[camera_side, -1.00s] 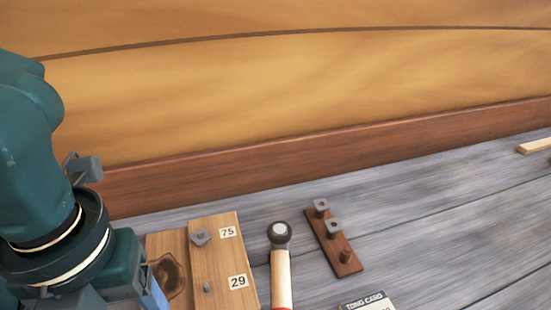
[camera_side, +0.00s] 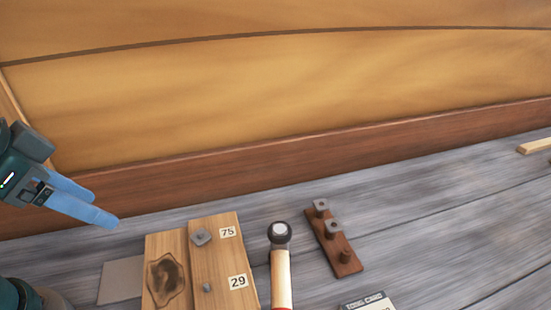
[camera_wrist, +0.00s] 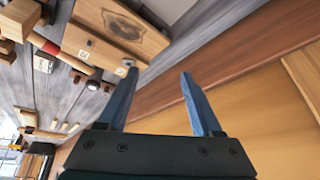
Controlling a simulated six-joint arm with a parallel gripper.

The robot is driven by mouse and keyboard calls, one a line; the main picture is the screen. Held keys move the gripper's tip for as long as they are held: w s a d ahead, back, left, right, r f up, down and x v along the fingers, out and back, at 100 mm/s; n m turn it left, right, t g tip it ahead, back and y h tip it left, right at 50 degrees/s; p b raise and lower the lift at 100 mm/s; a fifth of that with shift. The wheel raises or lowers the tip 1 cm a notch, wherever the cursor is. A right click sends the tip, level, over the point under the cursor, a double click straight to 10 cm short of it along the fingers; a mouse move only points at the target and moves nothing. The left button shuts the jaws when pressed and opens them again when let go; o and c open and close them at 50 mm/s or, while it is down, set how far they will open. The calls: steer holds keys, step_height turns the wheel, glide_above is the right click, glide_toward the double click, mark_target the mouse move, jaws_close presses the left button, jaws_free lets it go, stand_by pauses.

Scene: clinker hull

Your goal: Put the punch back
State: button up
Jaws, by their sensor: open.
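My gripper (camera_side: 100,212) shows at the left of the side view, its blue fingers above the deck and left of the wooden block (camera_side: 220,258). In the wrist view my gripper (camera_wrist: 158,75) has its two fingers apart with nothing between them. The block carries labels 75 and 29. A square grey metal piece (camera_side: 201,236) stands by the 75 and a small grey stub (camera_side: 207,287) by the 29. I cannot tell which piece is the punch. A dark wooden strip (camera_side: 327,242) holds square-topped metal pieces and a brown peg.
A hammer (camera_side: 281,275) lies between block and strip; it also shows in the wrist view (camera_wrist: 60,52). The orange planked hull wall (camera_side: 300,90) rises behind. The grey deck at right is mostly clear.

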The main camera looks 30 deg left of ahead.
steer(key=shift+o, duration=0.4)
steer(key=shift+a+n, duration=0.45)
steer(key=shift+n, duration=0.45)
